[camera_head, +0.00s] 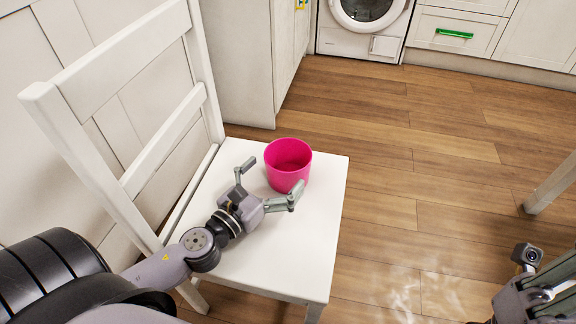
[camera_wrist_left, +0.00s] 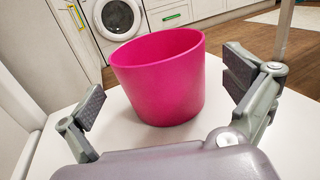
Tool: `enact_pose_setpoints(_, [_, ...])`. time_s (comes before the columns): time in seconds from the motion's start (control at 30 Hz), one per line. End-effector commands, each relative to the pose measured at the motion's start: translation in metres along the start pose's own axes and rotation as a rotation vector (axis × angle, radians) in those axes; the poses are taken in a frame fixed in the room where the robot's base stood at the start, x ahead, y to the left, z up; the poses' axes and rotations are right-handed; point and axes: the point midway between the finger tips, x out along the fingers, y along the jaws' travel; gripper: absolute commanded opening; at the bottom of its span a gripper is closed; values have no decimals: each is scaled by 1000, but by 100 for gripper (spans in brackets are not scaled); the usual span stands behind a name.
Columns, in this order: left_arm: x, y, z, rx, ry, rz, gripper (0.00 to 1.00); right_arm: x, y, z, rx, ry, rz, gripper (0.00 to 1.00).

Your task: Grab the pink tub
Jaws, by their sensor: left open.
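The pink tub (camera_head: 288,166) stands upright on the white seat of a chair (camera_head: 322,230), open side up. It looks empty in the head view. My left gripper (camera_head: 274,180) is open just in front of the tub, low over the seat. In the left wrist view the tub (camera_wrist_left: 162,85) sits between and beyond the two spread fingers (camera_wrist_left: 165,100), with a gap on each side. I see no finger touching it. Part of my right arm shows at the lower right of the head view (camera_head: 535,290); its fingertips cannot be made out.
The chair's white backrest (camera_head: 130,60) rises at the left, near my left arm. A white cabinet (camera_head: 236,65) stands behind the chair. A washer or dryer (camera_head: 362,28) and drawers with a green handle (camera_head: 454,34) line the back. Wooden floor (camera_head: 420,160) is clear to the right.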

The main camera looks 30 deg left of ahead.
Motion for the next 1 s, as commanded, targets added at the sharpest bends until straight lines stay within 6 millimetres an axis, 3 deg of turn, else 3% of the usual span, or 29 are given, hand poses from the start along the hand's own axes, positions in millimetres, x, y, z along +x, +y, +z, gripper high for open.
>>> enact_pose_setpoints(0.4, [46,1,2,0,-2,0,100,-2,0,-3,4,-25,11,0])
enact_pose_setpoints(0.73, [50,1,1,-1,0,0,100,-6,0,-2,5,-39,15,0])
enact_pose_setpoints(1.0, [50,1,1,-1,0,0,82,-6,0,-2,5,-38,14,0])
